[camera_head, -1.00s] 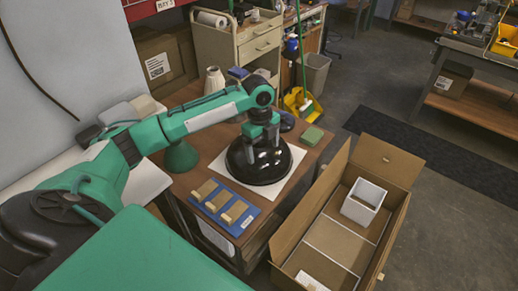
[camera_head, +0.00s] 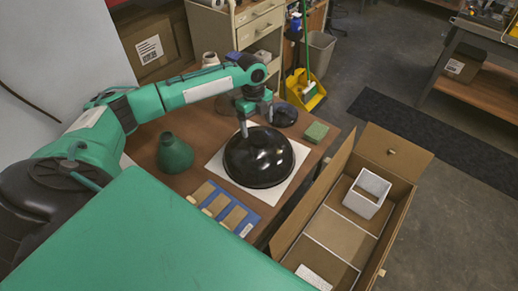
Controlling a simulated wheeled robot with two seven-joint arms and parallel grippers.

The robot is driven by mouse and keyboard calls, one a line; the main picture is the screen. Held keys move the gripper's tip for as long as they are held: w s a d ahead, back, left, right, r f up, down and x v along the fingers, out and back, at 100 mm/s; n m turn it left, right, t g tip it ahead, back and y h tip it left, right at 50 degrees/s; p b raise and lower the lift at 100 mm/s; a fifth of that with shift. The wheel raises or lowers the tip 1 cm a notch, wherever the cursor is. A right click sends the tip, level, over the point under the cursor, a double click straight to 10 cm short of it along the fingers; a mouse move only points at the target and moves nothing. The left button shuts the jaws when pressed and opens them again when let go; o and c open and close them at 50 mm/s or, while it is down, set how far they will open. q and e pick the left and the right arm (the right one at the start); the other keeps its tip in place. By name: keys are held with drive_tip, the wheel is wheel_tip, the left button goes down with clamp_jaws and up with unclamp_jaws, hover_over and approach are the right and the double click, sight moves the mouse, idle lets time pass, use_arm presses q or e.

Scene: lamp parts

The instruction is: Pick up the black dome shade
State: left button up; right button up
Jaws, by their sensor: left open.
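The black dome shade (camera_head: 258,160) is glossy and sits dome-up on a white square sheet (camera_head: 222,172) on the brown table. My left gripper (camera_head: 256,120) is open, its fingers pointing down at the far edge of the dome. One finger overlaps the dome's upper left edge in the picture; I cannot tell whether it touches. Nothing is visible between the fingers. My right gripper is out of view.
A green cone shade (camera_head: 174,154) stands left of the sheet. A blue tray (camera_head: 247,229) with several tan blocks lies in front. A green block (camera_head: 316,132) and a dark round part (camera_head: 284,114) lie behind right. An open divided cardboard box (camera_head: 333,232) stands right.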

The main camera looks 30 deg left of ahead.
sight(259, 137)
use_arm(q)
drive_tip(key=shift+s+d+f+p, duration=0.1)
drive_tip(key=shift+d+f+p, duration=0.1)
drive_tip(key=shift+f+p, duration=0.6)
wheel_tip(259, 137, down, 3)
drive_tip(key=shift+d+f, duration=0.1)
drive_tip(key=shift+d, duration=0.05)
drive_tip(key=shift+f, duration=0.45)
drive_tip(key=c, duration=1.7)
clamp_jaws()
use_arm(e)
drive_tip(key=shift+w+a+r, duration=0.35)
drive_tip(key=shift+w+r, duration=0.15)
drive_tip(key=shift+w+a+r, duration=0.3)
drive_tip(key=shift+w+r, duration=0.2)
